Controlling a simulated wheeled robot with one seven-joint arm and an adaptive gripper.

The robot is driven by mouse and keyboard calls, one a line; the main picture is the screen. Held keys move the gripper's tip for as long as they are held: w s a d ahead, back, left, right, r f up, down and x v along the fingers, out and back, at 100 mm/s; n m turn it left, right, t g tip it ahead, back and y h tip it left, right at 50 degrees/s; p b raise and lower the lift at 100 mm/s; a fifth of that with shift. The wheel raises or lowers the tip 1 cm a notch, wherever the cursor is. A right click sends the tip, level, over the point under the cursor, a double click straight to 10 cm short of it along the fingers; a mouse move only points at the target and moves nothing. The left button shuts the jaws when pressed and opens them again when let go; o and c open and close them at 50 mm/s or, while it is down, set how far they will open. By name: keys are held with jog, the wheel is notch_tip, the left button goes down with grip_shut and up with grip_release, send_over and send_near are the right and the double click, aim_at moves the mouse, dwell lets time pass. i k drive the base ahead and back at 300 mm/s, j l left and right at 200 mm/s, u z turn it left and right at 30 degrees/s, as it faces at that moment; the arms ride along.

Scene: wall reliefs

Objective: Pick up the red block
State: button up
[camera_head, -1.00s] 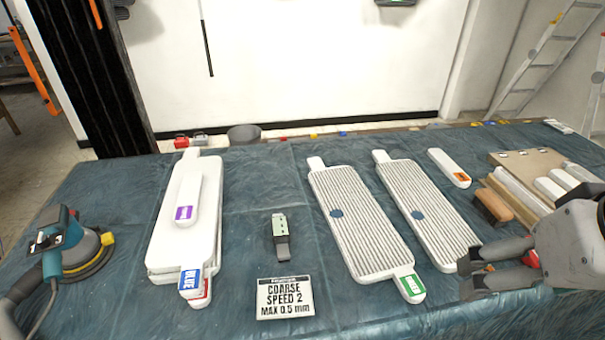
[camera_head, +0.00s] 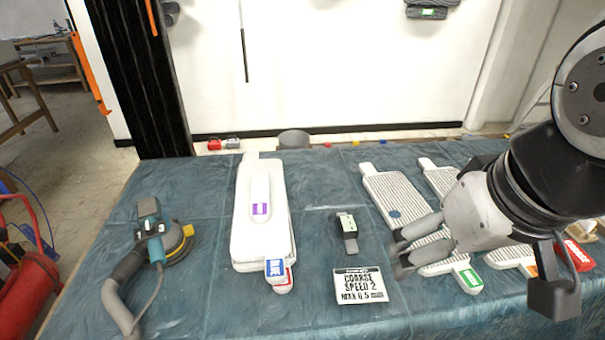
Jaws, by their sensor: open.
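Several things carry red. A red label (camera_head: 578,255) with white lettering sits at the right, partly behind my arm; the body it belongs to is mostly hidden. A red-tipped tab (camera_head: 284,287) sticks out under the blue-labelled tab (camera_head: 275,267) of the white panel stack (camera_head: 243,225). A small red block-like item (camera_head: 214,145) lies beyond the table's far edge, beside a grey one. I cannot tell which is the task's block. My gripper (camera_head: 398,249) is open and empty, pointing left in front of the ribbed panels.
A purple-labelled white block (camera_head: 260,185) lies on the stack. A sander (camera_head: 163,243), small dark tool (camera_head: 348,232) and sign (camera_head: 361,285) are on the blue-covered table (camera_head: 205,300).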

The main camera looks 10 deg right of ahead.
aim_at(582, 263)
jog(key=k+z, duration=0.1)
jog(key=z, duration=0.6)
jog(key=i+z, duration=0.1)
jog(key=z, duration=0.7)
jog(key=i+l, duration=0.6)
